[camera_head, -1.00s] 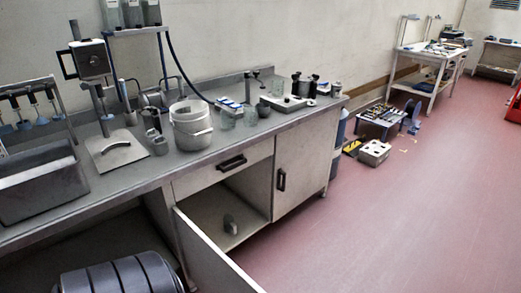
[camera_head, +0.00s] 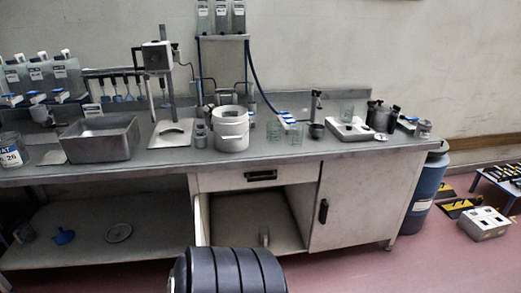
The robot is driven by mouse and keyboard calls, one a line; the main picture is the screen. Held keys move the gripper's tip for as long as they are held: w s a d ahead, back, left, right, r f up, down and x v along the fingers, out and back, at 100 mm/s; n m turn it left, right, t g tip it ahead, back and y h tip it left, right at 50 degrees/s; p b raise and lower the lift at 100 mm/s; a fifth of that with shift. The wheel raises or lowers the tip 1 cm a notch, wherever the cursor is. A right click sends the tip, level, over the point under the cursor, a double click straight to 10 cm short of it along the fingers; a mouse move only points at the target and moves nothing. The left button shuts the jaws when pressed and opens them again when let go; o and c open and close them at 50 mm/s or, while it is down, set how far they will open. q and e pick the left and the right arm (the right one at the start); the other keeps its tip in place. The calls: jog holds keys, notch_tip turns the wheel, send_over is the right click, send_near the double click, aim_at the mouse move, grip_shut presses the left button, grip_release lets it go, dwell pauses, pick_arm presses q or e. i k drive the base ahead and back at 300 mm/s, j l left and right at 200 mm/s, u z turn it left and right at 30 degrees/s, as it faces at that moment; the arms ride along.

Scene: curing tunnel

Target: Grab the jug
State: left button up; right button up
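No gripper of mine is in view. I cannot tell for sure which thing is the jug. A small grey piece (camera_head: 264,237) is inside the open cupboard, too small to make out. On the bench top, a white bucket (camera_head: 231,130) stands near the middle, with clear glass beakers (camera_head: 273,132) to its right.
The bench (camera_head: 170,158) runs along the wall, with a grey tub (camera_head: 100,139) and a press stand (camera_head: 158,60) on it. The cupboard's open door (camera_head: 201,232) juts forward. A blue drum (camera_head: 425,190) stands at the bench's right end.

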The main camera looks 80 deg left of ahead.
aim_at(264, 230)
jog(key=i+j+u, duration=0.15)
jog(key=u, duration=0.3)
jog(key=i+u, duration=0.7)
jog(key=u, duration=0.15)
jog(key=i+l+u, duration=0.15)
jog(key=u, duration=0.25)
jog(key=i+l+u, duration=0.25)
jog(key=u, duration=0.2)
jog(key=i, duration=0.15)
